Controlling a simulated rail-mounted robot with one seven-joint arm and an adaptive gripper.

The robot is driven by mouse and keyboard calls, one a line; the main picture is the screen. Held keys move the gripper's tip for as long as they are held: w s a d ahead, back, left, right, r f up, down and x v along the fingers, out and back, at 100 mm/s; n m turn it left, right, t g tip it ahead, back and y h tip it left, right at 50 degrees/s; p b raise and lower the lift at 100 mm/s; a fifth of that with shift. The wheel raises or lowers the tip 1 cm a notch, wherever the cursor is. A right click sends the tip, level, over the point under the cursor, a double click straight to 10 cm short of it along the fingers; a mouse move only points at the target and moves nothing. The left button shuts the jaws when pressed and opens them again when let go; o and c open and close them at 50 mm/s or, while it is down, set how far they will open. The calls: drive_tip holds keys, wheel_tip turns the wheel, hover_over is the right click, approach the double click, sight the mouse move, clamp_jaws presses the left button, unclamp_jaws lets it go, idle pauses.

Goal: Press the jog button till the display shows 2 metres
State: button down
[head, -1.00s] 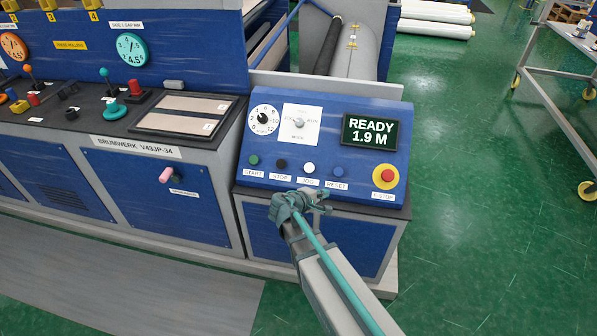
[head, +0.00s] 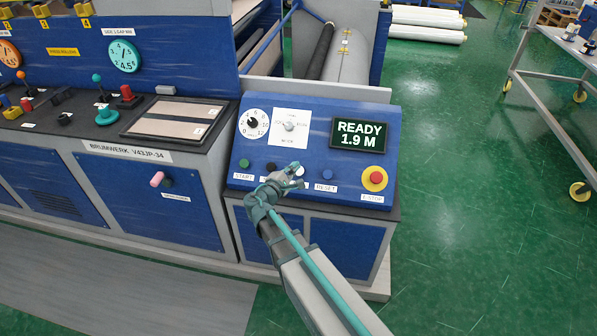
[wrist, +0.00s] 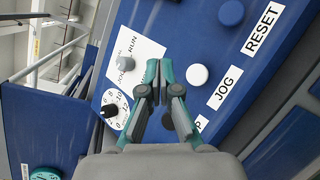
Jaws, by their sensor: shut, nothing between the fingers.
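The display (head: 360,134) on the blue control panel reads READY 1.9 M. The white jog button (wrist: 197,75) shows clear in the wrist view, with its JOG label (wrist: 224,88) beside it.
The blue reset button (head: 327,174) and red emergency stop (head: 375,178) are right of the gripper. The black stop button (head: 271,167) and green start button (head: 244,163) are left. A mode knob (head: 290,126) and black dial (head: 252,123) stand above.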

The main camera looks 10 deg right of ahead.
sight(301, 168)
drive_tip(key=w+f, duration=0.1)
drive_tip(key=f, duration=0.1)
drive_tip(key=w+d+f+b, duration=0.1)
drive_tip(key=w+f, duration=0.1)
drive_tip(key=w+d+f+b, duration=0.1)
drive_tip(key=f, duration=0.1)
drive_tip(key=shift+w+f, duration=0.1)
drive_tip(key=shift+w, duration=0.2)
drive_tip(key=shift+w+d+f+b, duration=0.1)
drive_tip(key=shift+w+f+b, duration=0.15)
drive_tip(key=shift+b, duration=0.25)
drive_tip(key=shift+w+f+b, duration=0.1)
drive_tip(key=shift+f+b, duration=0.05)
drive_tip(key=shift+b, duration=0.15)
idle(0.8)
drive_tip(key=shift+w+d+f+b, duration=0.1)
drive_tip(key=shift+w+f+b, duration=0.1)
drive_tip(key=shift+b, duration=0.15)
drive_tip(key=shift+w+d+f+b, duration=0.2)
drive_tip(key=shift+w+f+b, duration=0.35)
drive_tip(key=shift+f+b, duration=0.15)
idle(1.3)
drive_tip(key=shift+s+r, duration=0.1)
drive_tip(key=shift+r, duration=0.1)
drive_tip(key=shift+s+a+r, duration=0.3)
drive_tip(key=shift+s+r, duration=0.4)
drive_tip(key=shift+r, duration=0.15)
drive_tip(key=shift+r, duration=0.1)
